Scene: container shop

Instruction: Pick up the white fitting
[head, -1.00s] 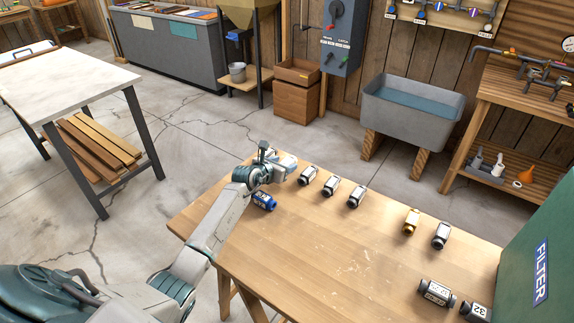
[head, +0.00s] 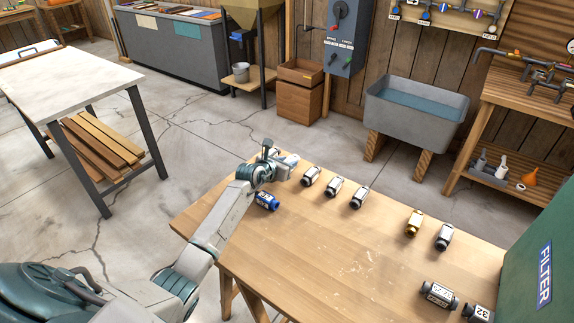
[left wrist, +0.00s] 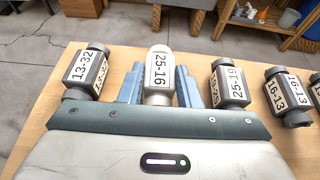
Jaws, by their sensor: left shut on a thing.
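The white fitting (left wrist: 158,72), labelled 25-16, stands between the two blue-grey fingers of my left gripper (left wrist: 159,88) in the left wrist view. The fingers are shut on it, one on each side. In the head view my left gripper (head: 287,163) is over the far left corner of the wooden table, and the arm mostly hides the fitting there. I cannot tell whether the fitting is clear of the tabletop. My right gripper is not in view.
A grey fitting (left wrist: 87,72) labelled 13-32 stands close left of the fingers, and another (left wrist: 229,84) labelled 25-19 close right. A blue fitting (head: 267,201) lies near my left wrist. A green FILTER box (head: 540,250) is at the table's right. The table middle is clear.

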